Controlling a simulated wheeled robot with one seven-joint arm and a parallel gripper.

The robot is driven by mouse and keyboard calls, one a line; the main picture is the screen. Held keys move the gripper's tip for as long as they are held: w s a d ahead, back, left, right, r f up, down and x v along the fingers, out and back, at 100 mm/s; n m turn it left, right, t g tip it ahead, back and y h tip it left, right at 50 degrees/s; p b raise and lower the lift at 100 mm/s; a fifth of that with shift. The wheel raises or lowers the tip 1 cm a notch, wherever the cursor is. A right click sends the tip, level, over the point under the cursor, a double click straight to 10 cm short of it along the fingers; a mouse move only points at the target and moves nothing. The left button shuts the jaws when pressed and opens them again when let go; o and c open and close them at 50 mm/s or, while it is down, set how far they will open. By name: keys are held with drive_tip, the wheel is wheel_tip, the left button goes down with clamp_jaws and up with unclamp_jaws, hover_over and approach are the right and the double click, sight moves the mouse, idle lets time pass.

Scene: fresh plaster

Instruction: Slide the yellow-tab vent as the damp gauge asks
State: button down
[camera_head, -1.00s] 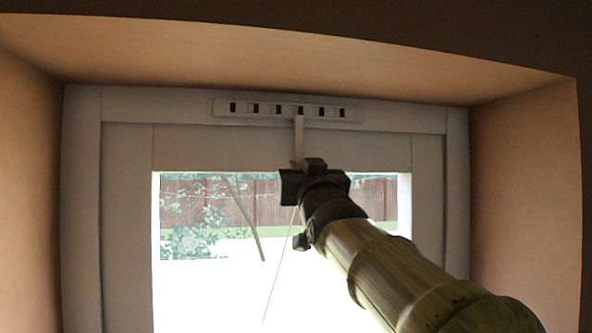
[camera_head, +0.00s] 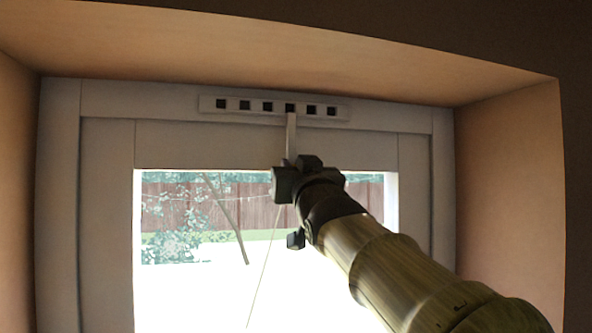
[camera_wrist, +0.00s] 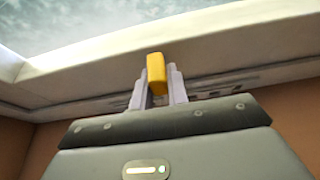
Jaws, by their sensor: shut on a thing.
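The vent (camera_head: 233,105) is a pale strip along the top rail of the window frame, with several square dark slots showing. Its yellow tab (camera_wrist: 156,74) stands between the two pale fingers of my gripper (camera_wrist: 157,88) in the wrist view. The fingers are shut on the tab. In the head view my gripper (camera_head: 291,118) reaches up to the vent's lower edge, right of its middle, and hides the tab. I see no damp gauge in either view.
The window frame (camera_head: 108,200) sits in a deep recess with an overhanging top (camera_head: 300,60) and tan side walls (camera_head: 505,190). Bright glass (camera_head: 200,295) lies below the vent, behind my arm.

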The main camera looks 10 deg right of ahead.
drive_tip(key=shift+d, duration=0.15)
drive_tip(key=c, duration=1.7)
unclamp_jaws()
drive_tip(key=o, duration=0.3)
drive_tip(key=shift+w+d, duration=0.15)
drive_tip(key=shift+d, duration=0.05)
drive_tip(key=shift+o, duration=0.2)
drive_tip(key=shift+a, duration=0.1)
